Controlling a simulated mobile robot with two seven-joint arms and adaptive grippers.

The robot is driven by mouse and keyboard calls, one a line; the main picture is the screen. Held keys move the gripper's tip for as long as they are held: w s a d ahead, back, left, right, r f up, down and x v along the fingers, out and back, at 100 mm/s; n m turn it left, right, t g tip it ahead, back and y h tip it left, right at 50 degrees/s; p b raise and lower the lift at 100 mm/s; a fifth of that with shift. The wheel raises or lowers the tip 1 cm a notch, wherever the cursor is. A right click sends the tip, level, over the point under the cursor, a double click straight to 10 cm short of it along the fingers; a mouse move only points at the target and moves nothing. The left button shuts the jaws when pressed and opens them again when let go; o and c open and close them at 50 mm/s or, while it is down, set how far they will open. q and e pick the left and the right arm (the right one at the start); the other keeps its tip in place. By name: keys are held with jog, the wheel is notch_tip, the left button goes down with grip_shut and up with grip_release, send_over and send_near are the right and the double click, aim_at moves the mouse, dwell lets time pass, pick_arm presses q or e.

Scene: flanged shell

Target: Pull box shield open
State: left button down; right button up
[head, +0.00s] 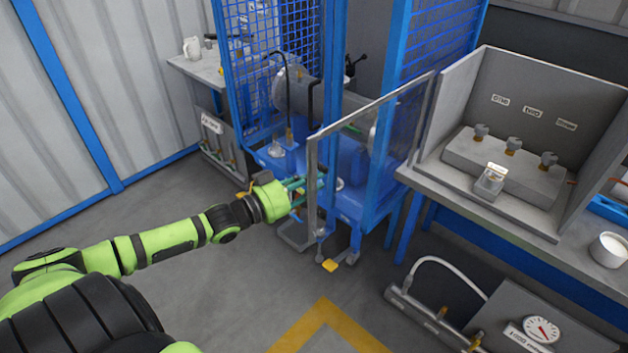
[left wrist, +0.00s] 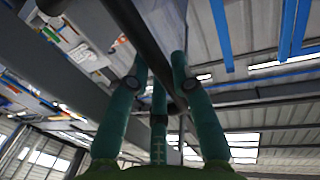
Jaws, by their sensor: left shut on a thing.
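The box shield (head: 405,115) is a clear panel in a grey frame on the front of a blue cage. It stands out at an angle from the cage, with its near upright edge to the left. My left gripper (head: 308,187) reaches in from the left and is shut at this near upright. In the left wrist view, the teal fingers (left wrist: 158,85) close around a dark bar (left wrist: 148,45) that runs up between them. The exact contact is partly hidden in the head view. My right gripper is not in view.
The blue mesh cage (head: 440,45) holds a grey cylinder (head: 298,92). A bench with a grey three-knob block (head: 500,165) stands close on the right. A gauge unit (head: 540,330) lies low at front right. Grey floor (head: 240,300) in front is open.

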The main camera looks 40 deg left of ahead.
pick_arm(q)
jog(key=c, duration=1.1)
grip_release()
jog(key=shift+o, duration=0.2)
jog(key=v, duration=1.2)
jog(key=shift+r, duration=0.1)
